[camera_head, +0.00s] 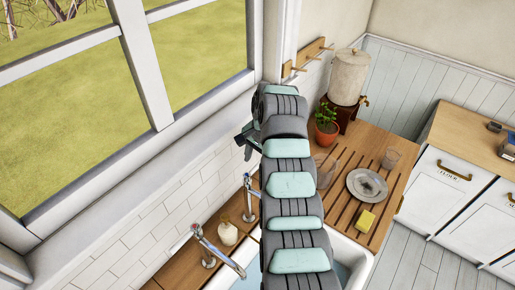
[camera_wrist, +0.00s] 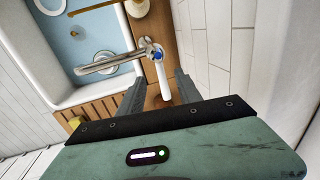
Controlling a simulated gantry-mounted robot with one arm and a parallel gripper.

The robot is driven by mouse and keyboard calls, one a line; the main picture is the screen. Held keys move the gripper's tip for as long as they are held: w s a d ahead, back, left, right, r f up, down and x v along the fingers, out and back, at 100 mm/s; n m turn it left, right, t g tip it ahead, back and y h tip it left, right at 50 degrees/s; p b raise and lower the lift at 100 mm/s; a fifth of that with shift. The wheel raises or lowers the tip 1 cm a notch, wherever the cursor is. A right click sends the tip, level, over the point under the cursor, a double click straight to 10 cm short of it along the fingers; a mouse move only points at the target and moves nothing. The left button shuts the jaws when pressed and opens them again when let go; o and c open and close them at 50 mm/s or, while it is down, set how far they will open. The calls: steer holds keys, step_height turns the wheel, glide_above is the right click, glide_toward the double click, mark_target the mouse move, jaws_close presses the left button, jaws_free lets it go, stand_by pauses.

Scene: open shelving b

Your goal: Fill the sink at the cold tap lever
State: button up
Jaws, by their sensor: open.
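The cold tap (camera_wrist: 100,65), with a blue-marked cap, stands at the sink's edge in the wrist view. Its pale lever (camera_wrist: 163,80) points toward my gripper (camera_wrist: 161,78). My gripper is open, with one finger on each side of the lever's end; I cannot tell whether either touches it. In the head view my gripper (camera_head: 248,140) is by the tiled wall, partly hidden by my arm, and the cold tap (camera_head: 250,198) shows beside the arm. The sink (camera_wrist: 75,95) looks pale blue inside; its water level is unclear. No stream shows at the spout.
A second tap with a red mark (camera_head: 209,250) and a soap bottle (camera_head: 228,234) stand left of my arm. Right of it, the wooden drainer (camera_head: 335,205) holds a plate (camera_head: 367,186), glasses and a yellow sponge (camera_head: 366,221). A potted plant (camera_head: 326,130) stands behind.

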mark_target(253, 170)
steer(key=shift+w+a+f+p, duration=0.1)
steer(key=shift+f+p, duration=0.05)
steer(key=shift+f, duration=0.6)
steer(key=shift+w+a+f+p, duration=0.1)
steer(key=shift+w+a+f, duration=0.05)
steer(key=shift+f, duration=0.6)
steer(key=shift+w+a+f+p, duration=0.1)
steer(key=shift+f+p, duration=0.05)
steer(key=shift+f, duration=0.6)
steer(key=shift+c, duration=0.2)
jaws_close()
